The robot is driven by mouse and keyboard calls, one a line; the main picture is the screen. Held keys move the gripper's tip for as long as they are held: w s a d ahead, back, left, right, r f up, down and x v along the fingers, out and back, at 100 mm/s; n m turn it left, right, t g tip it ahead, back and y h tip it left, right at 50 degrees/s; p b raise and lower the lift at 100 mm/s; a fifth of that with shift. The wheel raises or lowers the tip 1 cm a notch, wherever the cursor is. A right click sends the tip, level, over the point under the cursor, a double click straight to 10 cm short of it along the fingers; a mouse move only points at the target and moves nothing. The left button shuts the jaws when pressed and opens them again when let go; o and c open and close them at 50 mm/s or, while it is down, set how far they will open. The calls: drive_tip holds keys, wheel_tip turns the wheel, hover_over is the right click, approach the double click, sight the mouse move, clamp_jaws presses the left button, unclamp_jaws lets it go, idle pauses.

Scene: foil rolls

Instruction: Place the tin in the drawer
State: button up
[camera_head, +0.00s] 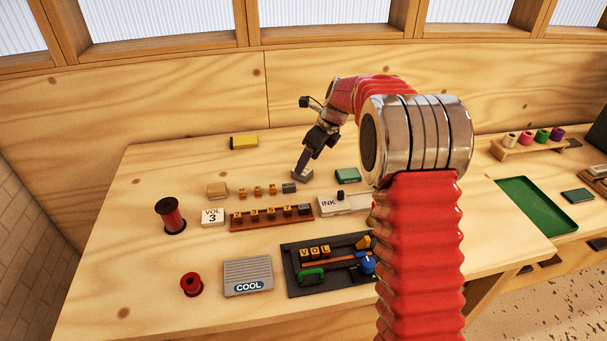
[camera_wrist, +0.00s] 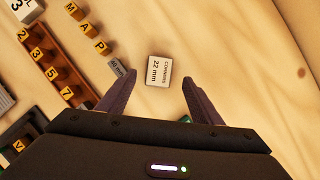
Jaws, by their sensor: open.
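A small pale grey box marked "CORNERS 22 mm" (camera_wrist: 158,71) lies just ahead of my gripper (camera_wrist: 161,80), between the lines of the two fingers. In the head view my gripper (camera_head: 303,168) points down at this grey box (camera_head: 303,178) near the back middle of the bench. My gripper is open and empty, with a finger on each side. A green box (camera_head: 347,175), possibly a tin, lies to the right; only a green sliver shows in the wrist view. I cannot tell which box is the tin. No drawer is clearly recognisable.
A grey "COOL" plate (camera_head: 248,276), a dark tray (camera_head: 302,289) and red spools (camera_head: 171,216) are nearer. A green tray (camera_head: 537,203) lies right. The bench's back left is mostly clear.

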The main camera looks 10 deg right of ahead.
drive_tip(key=x, duration=0.4)
drive_tip(key=shift+a+f, duration=0.1)
idle(0.4)
drive_tip(key=c, duration=1.3)
wheel_tip(320, 180, up, 10)
drive_tip(key=shift+r, duration=0.1)
idle(0.5)
